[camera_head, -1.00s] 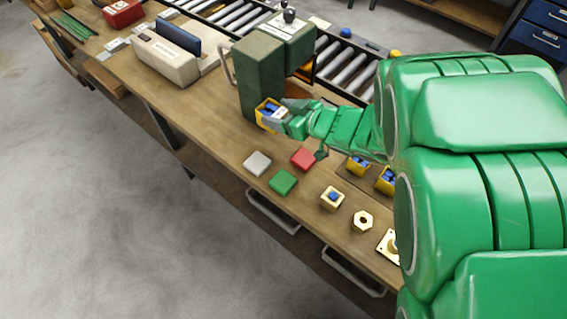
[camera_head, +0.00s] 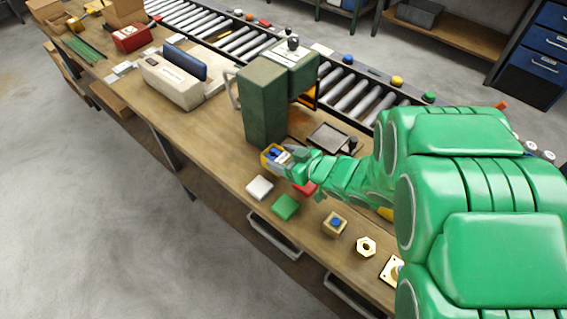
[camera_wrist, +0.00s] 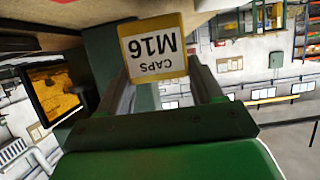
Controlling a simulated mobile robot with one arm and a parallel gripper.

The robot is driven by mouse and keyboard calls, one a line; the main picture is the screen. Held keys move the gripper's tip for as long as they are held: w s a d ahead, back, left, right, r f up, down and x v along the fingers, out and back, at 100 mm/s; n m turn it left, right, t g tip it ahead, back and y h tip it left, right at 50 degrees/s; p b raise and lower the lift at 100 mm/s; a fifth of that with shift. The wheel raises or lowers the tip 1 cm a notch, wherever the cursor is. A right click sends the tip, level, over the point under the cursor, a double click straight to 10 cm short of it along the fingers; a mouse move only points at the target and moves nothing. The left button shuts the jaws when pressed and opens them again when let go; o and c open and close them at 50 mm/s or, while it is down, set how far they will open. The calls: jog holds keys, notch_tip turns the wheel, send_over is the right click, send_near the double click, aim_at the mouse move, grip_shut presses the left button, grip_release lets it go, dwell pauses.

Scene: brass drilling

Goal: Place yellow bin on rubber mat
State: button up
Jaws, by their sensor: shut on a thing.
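The yellow bin (camera_head: 266,159) holds blue pieces and is in my gripper (camera_head: 284,158), beside the base of the green drill press. My gripper is shut on it. In the wrist view the yellow bin (camera_wrist: 153,48) sits between the fingers (camera_wrist: 165,85), its white label reading "M16 CAPS" upside down. I cannot tell whether its underside touches the bench. A dark grey square with a pale rim (camera_head: 328,138) lies right of the press; it may be the rubber mat, but I cannot be sure.
The green drill press (camera_head: 264,105) stands close behind the bin. White (camera_head: 260,187), green (camera_head: 286,207) and red (camera_head: 306,188) blocks lie in front. Brass parts (camera_head: 366,246) line the bench's front edge. A roller conveyor (camera_head: 345,92) runs behind.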

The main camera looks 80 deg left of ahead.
jog(key=shift+f, duration=1.35)
jog(key=shift+f, duration=0.1)
jog(key=o, duration=1.1)
